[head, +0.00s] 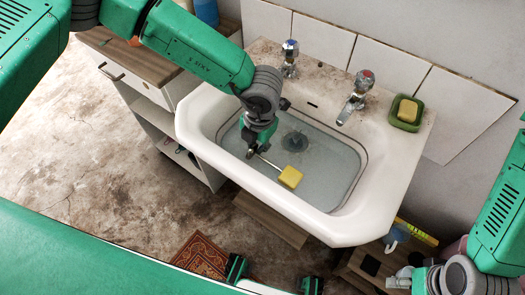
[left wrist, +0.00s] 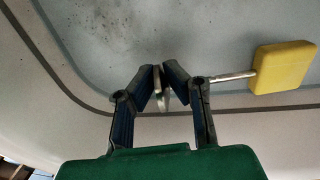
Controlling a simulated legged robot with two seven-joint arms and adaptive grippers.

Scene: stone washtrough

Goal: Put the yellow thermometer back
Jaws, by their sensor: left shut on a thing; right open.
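The yellow thermometer has a block-shaped yellow body (head: 290,178) and a thin metal stem. My left gripper (head: 254,152) is shut on the stem, with the body sticking out to the right, over the front part of the basin of the white washtrough (head: 372,212). In the left wrist view the fingertips (left wrist: 163,84) pinch the stem, and the yellow body (left wrist: 283,67) is clear of the fingers. Whether the thermometer touches the basin, I cannot tell. My right gripper (head: 398,281) is low at the right, partly hidden, and holds nothing that I can see.
Two taps (head: 356,97) stand on the back rim. A yellow block lies in a green dish (head: 405,123) at the back right corner. A wooden-topped cabinet (head: 130,52) stands left of the trough. Under its right side are a blue item (head: 395,236) and a yellow strip (head: 417,232).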

